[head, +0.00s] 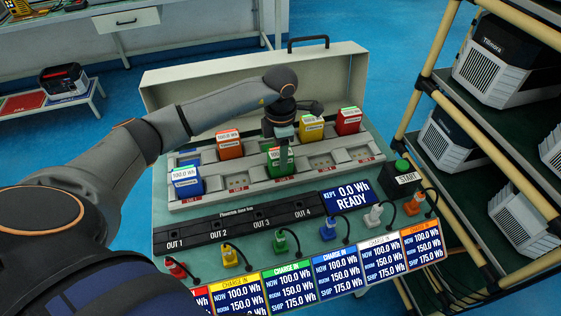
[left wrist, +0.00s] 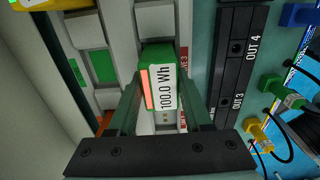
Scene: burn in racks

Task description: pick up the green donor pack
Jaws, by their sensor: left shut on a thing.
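The green donor pack (head: 281,163) stands in the front row of the pale slotted rack (head: 236,187), near the middle. My left gripper (head: 284,142) reaches down on it from above. In the left wrist view the green pack (left wrist: 160,88), labelled 100.0 Wh, is between the two fingers of my left gripper (left wrist: 162,100), which is shut on it. I cannot tell whether the pack is seated or slightly raised. My right gripper is not in view.
Blue (head: 187,180), orange (head: 229,146), yellow (head: 311,129) and red (head: 348,122) packs stand around it. A black OUT strip (head: 236,224), coloured plugs and display panels lie in front. A START button box (head: 403,175) is right. Shelving (head: 425,85) stands beyond it.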

